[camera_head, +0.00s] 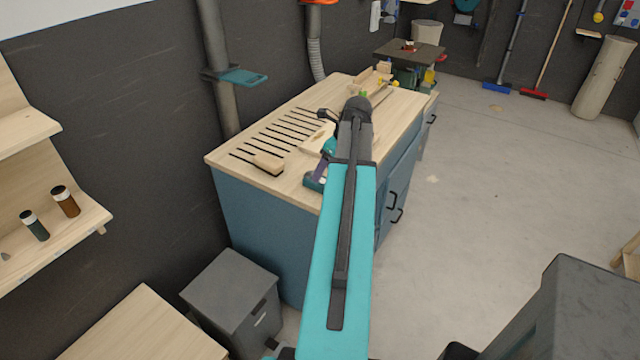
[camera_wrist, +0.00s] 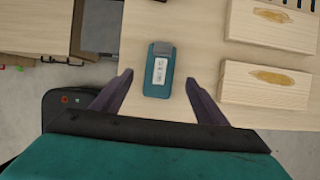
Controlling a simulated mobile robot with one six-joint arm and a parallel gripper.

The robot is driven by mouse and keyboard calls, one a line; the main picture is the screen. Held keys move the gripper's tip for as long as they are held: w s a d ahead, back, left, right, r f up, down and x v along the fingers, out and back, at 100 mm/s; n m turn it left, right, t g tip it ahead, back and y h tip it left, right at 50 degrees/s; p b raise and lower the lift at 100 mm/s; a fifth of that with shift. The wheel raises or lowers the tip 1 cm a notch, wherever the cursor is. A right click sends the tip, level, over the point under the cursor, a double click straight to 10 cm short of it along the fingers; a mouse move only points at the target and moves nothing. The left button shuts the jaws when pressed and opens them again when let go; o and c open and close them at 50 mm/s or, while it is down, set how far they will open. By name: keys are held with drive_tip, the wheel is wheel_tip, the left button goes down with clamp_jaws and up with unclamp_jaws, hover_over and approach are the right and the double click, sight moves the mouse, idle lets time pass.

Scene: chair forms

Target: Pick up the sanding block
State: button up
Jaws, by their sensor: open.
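The sanding block looks to be the teal and grey block with a white label in the wrist view (camera_wrist: 158,72). It lies flat on the pale wooden bench top (camera_wrist: 195,25). Bare wood shows between the block and each finger. I cannot tell the height left between fingertips and bench.
Two pale wooden pieces with yellowish patches (camera_wrist: 264,86) lie right of the block. In the head view, a small wooden block (camera_head: 268,164) lies by dark slots on the bench (camera_head: 262,232). A grey cabinet (camera_head: 228,290) stands in front.

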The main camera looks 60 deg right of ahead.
sight(322, 180)
drive_tip(key=shift+p+x, duration=1)
drive_tip(key=shift+x, duration=1.5)
drive_tip(key=shift+s+f, duration=0.1)
drive_tip(key=shift+f, duration=0.2)
drive_tip(key=c, duration=1.2)
drive_tip(key=shift+r, duration=0.1)
drive_tip(key=shift+r+b, duration=0.75)
drive_tip(key=shift+r, duration=0.95)
drive_tip(key=shift+s+a+r, duration=0.1)
drive_tip(key=shift+s+r, duration=0.1)
drive_tip(key=s+a+b, duration=0.1)
drive_tip(key=s, duration=0.4)
drive_tip(key=s+a+r+b, duration=0.1)
drive_tip(key=s+a, duration=0.1)
drive_tip(key=s, duration=0.2)
drive_tip(key=s+a+b, duration=0.2)
drive_tip(key=s, duration=0.3)
drive_tip(key=shift+s+r, duration=0.25)
drive_tip(key=shift+s, duration=0.15)
